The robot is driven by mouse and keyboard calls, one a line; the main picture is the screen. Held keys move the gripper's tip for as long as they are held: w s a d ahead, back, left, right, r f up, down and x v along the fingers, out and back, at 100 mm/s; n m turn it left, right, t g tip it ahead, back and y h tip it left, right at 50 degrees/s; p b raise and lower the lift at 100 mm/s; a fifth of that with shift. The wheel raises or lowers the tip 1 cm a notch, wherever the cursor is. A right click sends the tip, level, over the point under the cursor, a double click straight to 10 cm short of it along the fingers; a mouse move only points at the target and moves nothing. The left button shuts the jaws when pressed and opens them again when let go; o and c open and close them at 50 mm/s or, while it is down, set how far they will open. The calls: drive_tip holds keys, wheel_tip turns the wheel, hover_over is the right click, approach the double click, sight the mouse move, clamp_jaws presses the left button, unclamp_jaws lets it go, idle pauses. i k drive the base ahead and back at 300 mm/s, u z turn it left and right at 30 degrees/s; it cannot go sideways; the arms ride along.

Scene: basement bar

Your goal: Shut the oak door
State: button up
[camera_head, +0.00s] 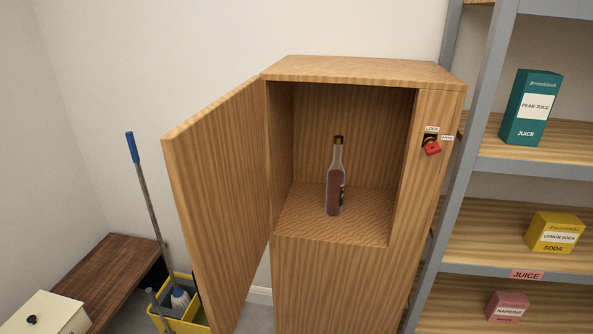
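The oak door (220,195) stands wide open, hinged at the left side of an oak cabinet (335,290) and swung out to the left toward me. The cabinet's upper compartment is exposed. A bottle (335,185) with dark red contents stands upright on the compartment floor, fully inside. On the right front panel is a red knob (432,148) with small labels, one of which reads LOCK. The lower end of the door runs out of the picture. My gripper is not in view.
A yellow mop bucket (178,305) with a blue-handled mop (146,195) stands left of and partly behind the door. A dark wooden bench (112,275) and a cream box (45,315) are at lower left. Metal shelving (530,168) with juice boxes stands close on the right.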

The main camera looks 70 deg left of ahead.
sight(215, 158)
drive_tip(key=z, duration=0.15)
drive_tip(key=k, duration=1.5)
drive_tip(key=u, duration=1.65)
drive_tip(key=k, duration=0.5)
drive_tip(key=u, duration=1.9)
drive_tip(key=k, duration=0.15)
drive_tip(key=z, duration=0.9)
drive_tip(key=i, duration=0.4)
